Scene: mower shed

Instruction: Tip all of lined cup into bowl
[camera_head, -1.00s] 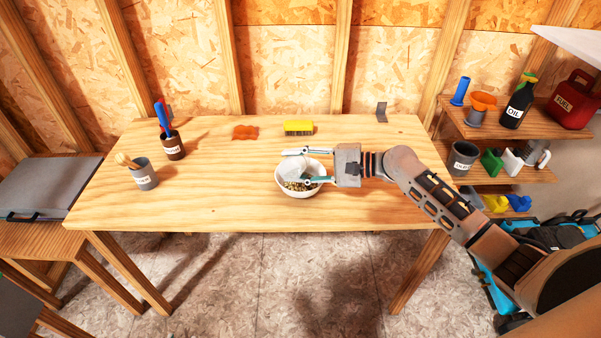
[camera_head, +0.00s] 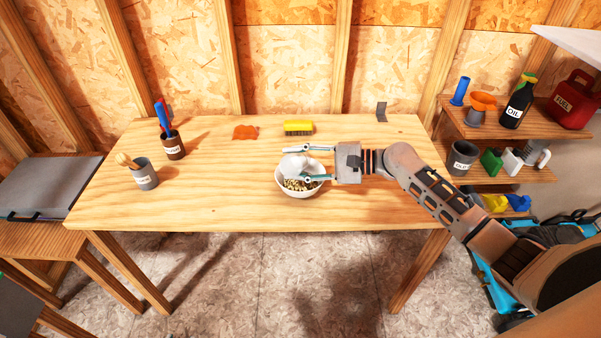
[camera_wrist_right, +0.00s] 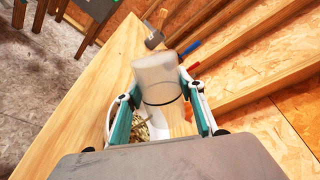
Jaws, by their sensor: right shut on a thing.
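The lined cup (camera_head: 297,164) is pale and translucent; the right wrist view shows a dark line around the cup (camera_wrist_right: 158,72). My right gripper (camera_head: 306,165) is shut on it and holds it tipped over the bowl. The white bowl (camera_head: 297,194) stands on the table beneath, with small mottled tan and dark pieces inside. The bowl shows only partly in the right wrist view, behind the cup and a finger. The cup's mouth and any contents left inside are hard to make out. My left gripper is not in view.
On the wooden table (camera_head: 225,205) are a yellow brush (camera_head: 298,127), an orange-brown flat piece (camera_head: 245,132), a dark cup (camera_head: 173,147) with blue and red items, and a grey cup (camera_head: 145,176). Shelves with bottles and a red fuel can (camera_head: 574,100) stand right. The table's left-middle is clear.

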